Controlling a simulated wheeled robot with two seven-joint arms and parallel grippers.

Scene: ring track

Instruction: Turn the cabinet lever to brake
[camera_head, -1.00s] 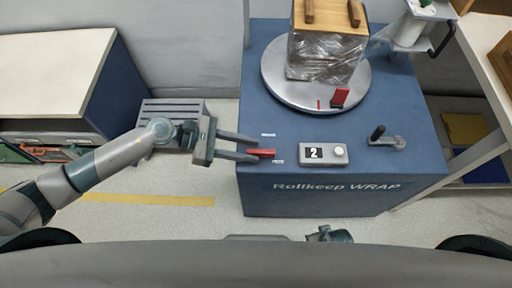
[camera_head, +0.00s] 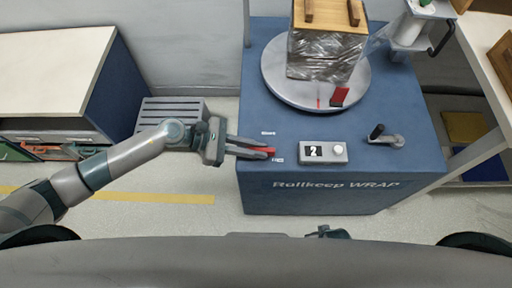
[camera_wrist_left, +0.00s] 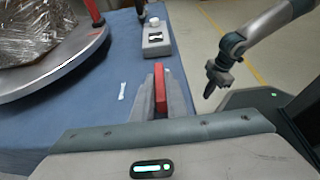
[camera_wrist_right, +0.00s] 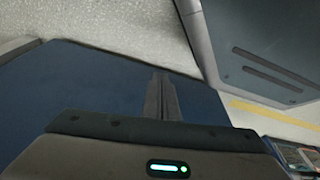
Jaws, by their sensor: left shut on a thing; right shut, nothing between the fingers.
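The red lever (camera_head: 270,151) sits at the left front corner of the blue wrapper cabinet (camera_head: 300,195). A small label reading FREE lies just below it, and another small label (camera_head: 268,133), hard to read, lies above it. My left gripper (camera_head: 264,152) is shut on the lever, reaching in from the left. In the left wrist view the lever (camera_wrist_left: 160,90) stands between the two fingers. My right gripper is shut and empty in the right wrist view (camera_wrist_right: 162,96); only a bit of that arm shows at the head view's bottom edge.
On the cabinet are a grey control box (camera_head: 337,153) showing 2, a crank handle (camera_head: 384,138), and a round turntable (camera_head: 278,88) with a film-wrapped box (camera_head: 322,58) on it. A grey slatted crate (camera_head: 165,108) stands on the floor behind my left arm.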

